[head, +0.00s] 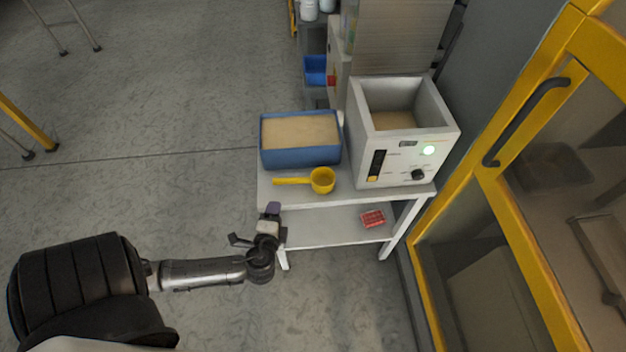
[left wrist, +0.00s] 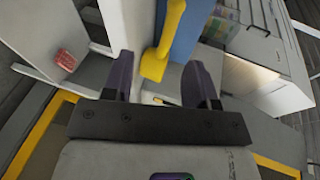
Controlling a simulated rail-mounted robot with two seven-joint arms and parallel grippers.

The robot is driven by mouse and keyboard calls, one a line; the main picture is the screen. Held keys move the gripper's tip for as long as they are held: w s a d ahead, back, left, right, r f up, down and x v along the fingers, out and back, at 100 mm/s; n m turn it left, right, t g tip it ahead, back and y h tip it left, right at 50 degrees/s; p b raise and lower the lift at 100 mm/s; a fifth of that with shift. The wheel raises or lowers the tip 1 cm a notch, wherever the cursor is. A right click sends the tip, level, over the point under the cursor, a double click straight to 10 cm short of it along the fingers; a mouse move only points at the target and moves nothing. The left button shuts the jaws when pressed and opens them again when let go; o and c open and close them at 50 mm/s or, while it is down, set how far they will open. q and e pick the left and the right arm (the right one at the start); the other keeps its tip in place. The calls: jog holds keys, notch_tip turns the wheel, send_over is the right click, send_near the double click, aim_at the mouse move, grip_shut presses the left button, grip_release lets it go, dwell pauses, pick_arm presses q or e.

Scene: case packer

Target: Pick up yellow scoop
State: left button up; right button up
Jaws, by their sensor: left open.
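The yellow scoop (head: 322,180) lies on the top of a small white table (head: 380,197), its handle pointing left in the head view. It stands in front of a blue bin (head: 300,156) filled with tan material. My left gripper (head: 255,222) is open and empty, just off the table's front left corner and short of the scoop. In the left wrist view the scoop (left wrist: 155,66) shows beyond and between the two dark fingers of my left gripper (left wrist: 160,80), not touching as far as I can tell. My right gripper is not in view.
A white machine (head: 408,165) with an open top hopper, a green light and a knob stands right of the scoop. A red item (head: 373,218) lies on the lower shelf. A yellow-framed door (head: 480,180) is at the right.

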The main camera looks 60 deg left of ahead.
aim_at(292, 183)
pick_arm(q)
jog(key=shift+m+t, duration=0.4)
jog(key=shift+t, duration=0.3)
jog(key=x, duration=0.2)
jog(key=w+b+x, duration=0.1)
jog(key=x, duration=0.2)
jog(key=d+x, duration=0.1)
jog(key=x, duration=0.2)
jog(key=shift+w+r, duration=0.25)
jog(key=shift+r, duration=0.1)
jog(key=b+x, duration=0.1)
jog(key=x, duration=0.3)
jog(key=shift+w, duration=0.3)
jog(key=shift+w+a+f+b, duration=0.1)
jog(key=shift+w+a+b, duration=0.2)
jog(key=shift+a, duration=0.1)
grip_shut()
